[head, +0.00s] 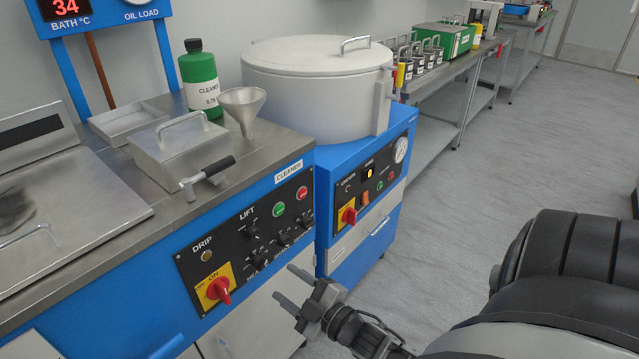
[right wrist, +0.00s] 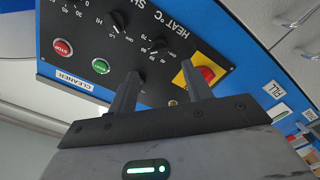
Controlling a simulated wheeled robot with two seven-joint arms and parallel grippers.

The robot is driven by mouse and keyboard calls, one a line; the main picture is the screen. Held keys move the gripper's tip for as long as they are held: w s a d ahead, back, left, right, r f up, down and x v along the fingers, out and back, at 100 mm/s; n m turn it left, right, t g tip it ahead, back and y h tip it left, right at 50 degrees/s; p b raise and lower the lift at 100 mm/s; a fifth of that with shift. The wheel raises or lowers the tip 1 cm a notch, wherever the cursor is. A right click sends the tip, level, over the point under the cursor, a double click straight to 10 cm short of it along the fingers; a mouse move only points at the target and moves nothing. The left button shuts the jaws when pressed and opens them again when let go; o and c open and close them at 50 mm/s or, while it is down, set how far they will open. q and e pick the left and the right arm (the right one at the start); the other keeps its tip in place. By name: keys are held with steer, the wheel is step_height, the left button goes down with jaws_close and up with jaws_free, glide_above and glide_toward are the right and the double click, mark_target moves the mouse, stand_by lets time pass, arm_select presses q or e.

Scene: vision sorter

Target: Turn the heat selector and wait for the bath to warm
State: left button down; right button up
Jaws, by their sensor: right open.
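The black control panel (head: 250,240) is on the front of the blue cleaner. The heat selector is a small black knob (head: 260,262) in its lower row; in the right wrist view it shows as a black knob (right wrist: 158,46) under the HEAT °C label. My right gripper (head: 283,282) is open and empty, low in front of the panel. In the right wrist view its fingers (right wrist: 160,78) point at the panel, with the heat knob beyond their tips, apart from them. The bath display (head: 67,8) reads 34. My left gripper is not in view.
A red switch on a yellow plate (head: 218,290) is beside the knobs. A handle (head: 208,176) projects above the panel. A funnel (head: 243,105) and green cleaner bottle (head: 200,80) stand on top. A round lidded tank (head: 318,85) stands beyond.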

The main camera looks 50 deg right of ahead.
steer(key=s, duration=0.8)
steer(key=shift+s+d, duration=0.25)
steer(key=shift+d, duration=0.1)
steer(key=s+a+r+m+g+y+p, duration=0.1)
steer(key=a+m+g, duration=0.6)
steer(key=a, duration=1)
steer(key=shift+s+r+m+y+p, duration=0.3)
steer(key=shift+s+r+m+y, duration=0.1)
steer(key=shift+s+r+y, duration=0.25)
stand_by(4.5)
